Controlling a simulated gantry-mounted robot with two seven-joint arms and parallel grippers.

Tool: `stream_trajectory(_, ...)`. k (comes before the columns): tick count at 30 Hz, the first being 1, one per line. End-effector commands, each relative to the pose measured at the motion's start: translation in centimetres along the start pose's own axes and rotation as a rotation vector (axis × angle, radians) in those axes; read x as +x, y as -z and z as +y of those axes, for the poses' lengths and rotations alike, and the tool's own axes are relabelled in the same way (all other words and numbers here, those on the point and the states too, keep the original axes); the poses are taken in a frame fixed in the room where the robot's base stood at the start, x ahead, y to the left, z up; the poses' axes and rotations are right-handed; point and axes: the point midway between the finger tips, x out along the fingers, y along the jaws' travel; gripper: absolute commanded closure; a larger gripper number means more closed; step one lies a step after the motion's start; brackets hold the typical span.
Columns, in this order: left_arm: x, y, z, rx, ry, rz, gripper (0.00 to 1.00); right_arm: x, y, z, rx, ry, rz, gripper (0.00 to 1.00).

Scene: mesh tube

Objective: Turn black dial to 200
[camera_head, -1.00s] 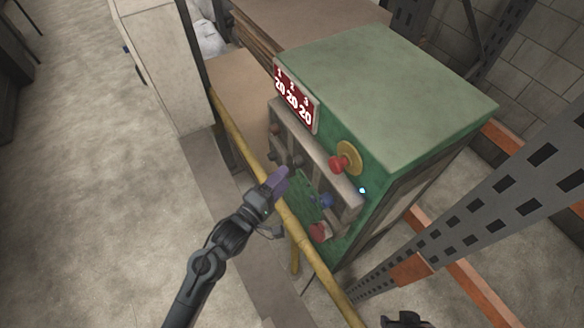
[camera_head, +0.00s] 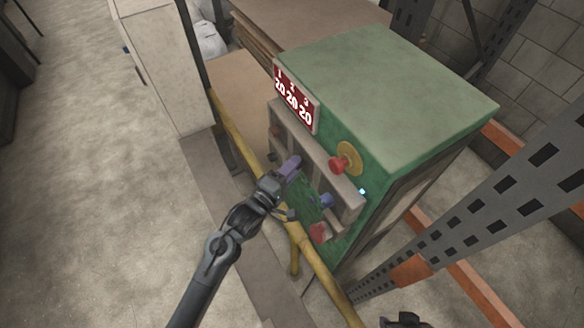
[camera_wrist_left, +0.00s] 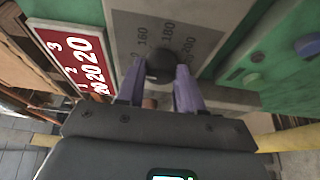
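My left gripper (camera_head: 293,163) is at the machine's front panel in the head view. In the wrist view its two purple fingers (camera_wrist_left: 159,80) are apart, one on each side of the dial; whether they touch it I cannot tell. In the head view the gripper hides the dial. The red display (camera_head: 295,96) reads 20 under each of 1, 2 and 3. Of my right arm, only a dark piece (camera_head: 404,320) shows at the bottom edge.
The green machine (camera_head: 390,85) carries a red mushroom button on yellow (camera_head: 340,165), a blue knob (camera_head: 326,200) and a red switch (camera_head: 319,232). Another dark knob (camera_wrist_left: 252,80) sits right of the dial. A yellow rail (camera_head: 318,265) runs before the panel, below my left arm.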

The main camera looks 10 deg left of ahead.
Motion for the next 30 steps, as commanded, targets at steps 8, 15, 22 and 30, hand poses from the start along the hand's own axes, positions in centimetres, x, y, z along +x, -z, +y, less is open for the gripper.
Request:
stream_trajectory(8, 0.0, 0.0, 0.0, 0.002, 0.000, 0.000, 0.94, 0.0, 0.0, 0.1, -0.003, -0.002, -0.001, 0.57)
stream_trajectory(15, 0.0, 0.0, -0.2, 0.045, -0.018, 0.000, 0.94, 0.2, -0.1, 0.2, -0.009, -0.008, -0.002, 0.57)
stream_trajectory(22, 0.0, 0.0, -0.3, 0.173, -0.072, -0.001, 0.94, 0.6, -0.3, 0.2, -0.009, -0.008, -0.002, 0.57)
stream_trajectory(30, 0.1, 0.1, -0.7, 0.401, -0.166, -0.001, 0.94, 1.6, -0.5, 0.1, -0.006, -0.005, -0.001, 0.57)
